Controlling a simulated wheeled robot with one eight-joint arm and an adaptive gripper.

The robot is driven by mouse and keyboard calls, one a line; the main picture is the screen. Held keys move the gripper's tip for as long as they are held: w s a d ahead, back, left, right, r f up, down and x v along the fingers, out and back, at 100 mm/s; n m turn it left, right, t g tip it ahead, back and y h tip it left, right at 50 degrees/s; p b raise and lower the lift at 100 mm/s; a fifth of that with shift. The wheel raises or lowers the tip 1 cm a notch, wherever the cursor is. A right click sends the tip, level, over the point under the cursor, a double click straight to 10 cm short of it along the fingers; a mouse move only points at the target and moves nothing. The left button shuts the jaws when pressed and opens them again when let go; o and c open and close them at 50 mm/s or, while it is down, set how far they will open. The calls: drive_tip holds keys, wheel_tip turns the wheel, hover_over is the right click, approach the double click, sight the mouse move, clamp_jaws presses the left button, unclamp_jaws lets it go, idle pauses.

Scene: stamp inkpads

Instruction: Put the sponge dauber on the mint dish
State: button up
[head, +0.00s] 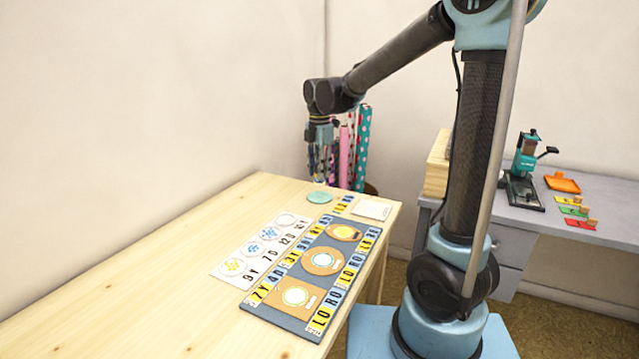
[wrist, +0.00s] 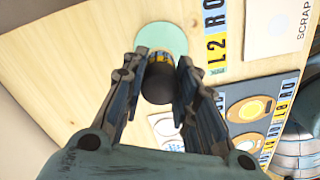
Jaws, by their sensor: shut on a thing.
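My gripper (wrist: 159,68) is shut on the sponge dauber (wrist: 157,80), a short dark cylinder with a yellow-and-blue band, held between the two fingers. The round, flat mint dish (wrist: 157,36) lies on the wooden table, just past the dauber in the wrist view; the dauber overlaps its near edge there. In the head view the mint dish (head: 319,197) is at the table's far end, and my gripper (head: 319,168) hangs over it with a gap between. The dauber cannot be made out clearly in the head view.
A dark mat (head: 270,297) with round pads and lettered strips lies near the dish, beside a white sheet (head: 222,269) with round patterns. A white scrap card (head: 371,210) is to the dish's right. Patterned rolls (head: 362,150) stand behind. The table's left is clear.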

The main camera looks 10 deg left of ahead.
drive_tip(key=shift+f, duration=2.15)
drive_tip(key=o, duration=0.9)
